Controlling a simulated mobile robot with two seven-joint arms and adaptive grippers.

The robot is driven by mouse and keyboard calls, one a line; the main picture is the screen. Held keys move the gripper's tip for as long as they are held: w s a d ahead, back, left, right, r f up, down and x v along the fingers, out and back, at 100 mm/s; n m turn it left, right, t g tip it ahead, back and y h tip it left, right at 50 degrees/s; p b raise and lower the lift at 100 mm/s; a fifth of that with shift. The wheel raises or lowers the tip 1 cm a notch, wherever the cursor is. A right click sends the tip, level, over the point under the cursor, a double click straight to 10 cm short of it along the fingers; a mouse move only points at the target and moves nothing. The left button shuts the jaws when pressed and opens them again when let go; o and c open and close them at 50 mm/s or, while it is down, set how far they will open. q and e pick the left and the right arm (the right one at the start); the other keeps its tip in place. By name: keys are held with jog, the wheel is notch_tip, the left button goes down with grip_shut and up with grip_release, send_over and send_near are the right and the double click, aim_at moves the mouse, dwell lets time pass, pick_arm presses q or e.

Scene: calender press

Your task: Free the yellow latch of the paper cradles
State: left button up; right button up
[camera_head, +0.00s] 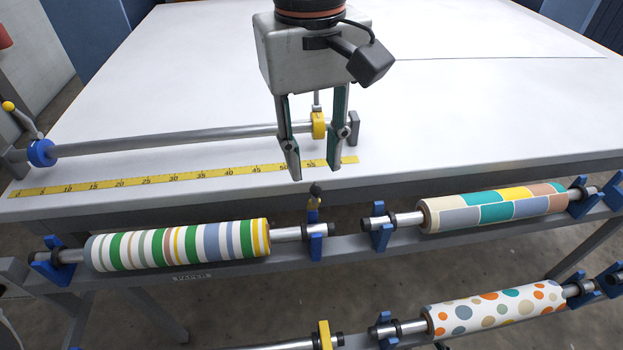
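My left gripper (313,176) points down over the table's front edge. Its two fingers are apart with nothing held between them. Just below the fingertips, a small yellowish lever with a dark knob (315,196) stands at the blue cradle bracket (316,243), by the right end of the striped roll (180,245). A gap shows between the fingertips and the knob. A yellow upright piece (325,335) sits on the lower cradle at the bottom edge, partly cut off. I cannot tell for sure which yellow part is the latch. My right gripper is not in view.
A metal rod (170,138) with a blue collar (41,152) and yellow collar (318,125) runs above the white table (480,100), behind the fingers. A yellow ruler (150,180) lies along its front. Patchwork (495,207) and dotted (495,307) rolls rest at right.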

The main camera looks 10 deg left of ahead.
aim_at(315, 185)
pick_arm(q)
notch_tip(315, 185, down, 6)
jog(key=shift+d+f+b, duration=0.1)
jog(key=shift+b, duration=0.3)
grip_shut()
